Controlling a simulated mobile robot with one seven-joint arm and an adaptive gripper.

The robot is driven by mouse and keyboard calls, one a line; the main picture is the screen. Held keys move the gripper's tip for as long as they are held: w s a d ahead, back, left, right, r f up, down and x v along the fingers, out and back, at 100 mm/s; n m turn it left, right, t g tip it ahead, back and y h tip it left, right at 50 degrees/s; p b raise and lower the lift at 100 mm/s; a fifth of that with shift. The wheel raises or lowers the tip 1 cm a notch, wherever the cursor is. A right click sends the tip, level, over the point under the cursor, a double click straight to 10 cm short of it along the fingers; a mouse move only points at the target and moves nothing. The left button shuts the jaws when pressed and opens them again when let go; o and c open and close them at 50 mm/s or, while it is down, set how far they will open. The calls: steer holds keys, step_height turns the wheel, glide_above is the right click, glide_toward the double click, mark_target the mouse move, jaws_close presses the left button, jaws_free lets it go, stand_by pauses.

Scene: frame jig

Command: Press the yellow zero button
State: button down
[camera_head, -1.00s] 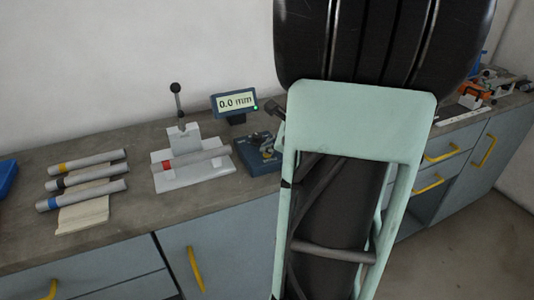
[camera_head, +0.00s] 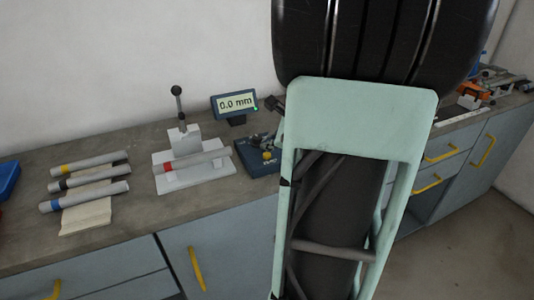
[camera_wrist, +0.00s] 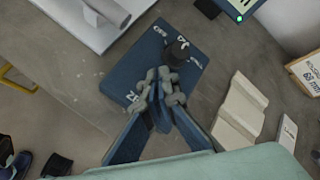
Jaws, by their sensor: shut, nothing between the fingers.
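The blue button box (camera_head: 246,157) stands on the bench, and the yellow button (camera_head: 267,156) shows on its near side in the head view. The box also shows in the wrist view (camera_wrist: 125,68), with white lettering and a black knob (camera_wrist: 178,50). My gripper (camera_wrist: 162,85) is shut and empty, its chain-like fingertips over the box. The yellow button does not show in the wrist view; the fingers cover part of the box. In the head view my arm hides much of the gripper. I cannot tell whether the fingertips touch the box.
A display (camera_head: 235,103) reading 0.0 mm stands behind the box. A grey jig (camera_head: 186,143) holding a red-banded tube (camera_head: 195,160) is to its left. Several tubes lie on a pale rack (camera_head: 85,219) farther left. A cream block (camera_wrist: 240,108) is beside the box in the wrist view.

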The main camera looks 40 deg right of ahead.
mark_target(268, 155)
steer(key=shift+r+p, duration=2.05)
steer(key=shift+r, duration=0.55)
steer(key=shift+f, duration=0.15)
